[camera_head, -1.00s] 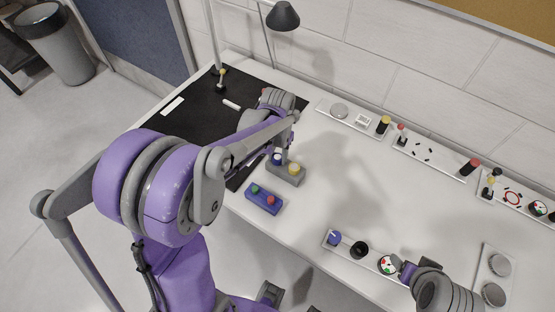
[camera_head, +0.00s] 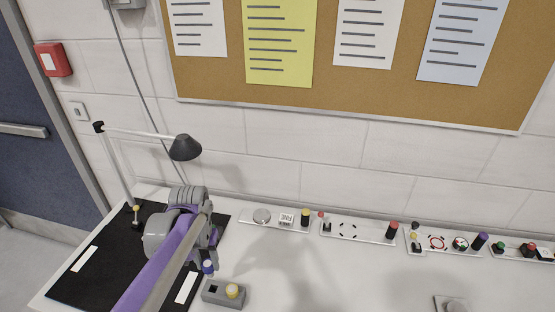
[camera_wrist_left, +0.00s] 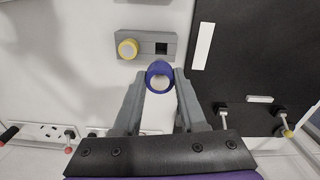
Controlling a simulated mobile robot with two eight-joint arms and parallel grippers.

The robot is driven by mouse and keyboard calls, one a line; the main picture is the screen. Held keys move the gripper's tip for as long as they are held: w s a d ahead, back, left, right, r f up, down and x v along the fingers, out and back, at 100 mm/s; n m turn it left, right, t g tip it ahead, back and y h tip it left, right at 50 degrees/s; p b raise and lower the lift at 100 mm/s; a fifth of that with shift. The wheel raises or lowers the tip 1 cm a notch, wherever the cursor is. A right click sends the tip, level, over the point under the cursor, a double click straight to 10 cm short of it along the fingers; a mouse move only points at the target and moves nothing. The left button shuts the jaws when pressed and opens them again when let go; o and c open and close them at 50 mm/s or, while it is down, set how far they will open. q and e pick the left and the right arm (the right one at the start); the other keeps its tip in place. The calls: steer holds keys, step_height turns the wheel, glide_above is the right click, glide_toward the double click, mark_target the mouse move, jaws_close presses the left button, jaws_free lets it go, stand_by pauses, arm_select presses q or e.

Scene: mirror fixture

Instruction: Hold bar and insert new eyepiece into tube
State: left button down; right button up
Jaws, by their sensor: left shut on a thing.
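My left gripper (camera_wrist_left: 159,82) is shut on a blue-rimmed eyepiece (camera_wrist_left: 159,68), whose pale round end faces the wrist camera. In the head view the eyepiece (camera_head: 208,267) shows just below my left gripper (camera_head: 209,256), whose fingers are mostly hidden by my arm. A grey holder block (camera_head: 220,297) lies beside it with a yellow-rimmed eyepiece (camera_head: 232,291) in one seat and an empty square hole in the other. The block also shows in the left wrist view (camera_wrist_left: 140,45). I cannot make out the bar or the tube for certain. My right gripper is out of view.
A black mat (camera_head: 80,280) with white strips covers the table's left end. A lamp (camera_head: 185,148) and a thin stand (camera_head: 138,215) rise there. The table's middle (camera_head: 330,285) is clear.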

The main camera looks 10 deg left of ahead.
arm_select(q)
steer(key=shift+m, duration=0.4)
steer(key=w+d+f, duration=0.2)
steer(key=w, duration=0.1)
steer(key=w+d+f, duration=0.2)
steer(key=w+f, duration=0.1)
steer(key=w+d+f, duration=0.2)
steer(key=w, duration=0.1)
steer(key=shift+w+d+f, duration=0.1)
steer(key=shift+w+f, duration=0.15)
steer(key=shift+f, duration=0.05)
steer(key=shift+w+d+f, duration=0.2)
steer(key=shift+d+f, duration=0.05)
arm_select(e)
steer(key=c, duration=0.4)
arm_select(q)
steer(key=shift+s, duration=0.15)
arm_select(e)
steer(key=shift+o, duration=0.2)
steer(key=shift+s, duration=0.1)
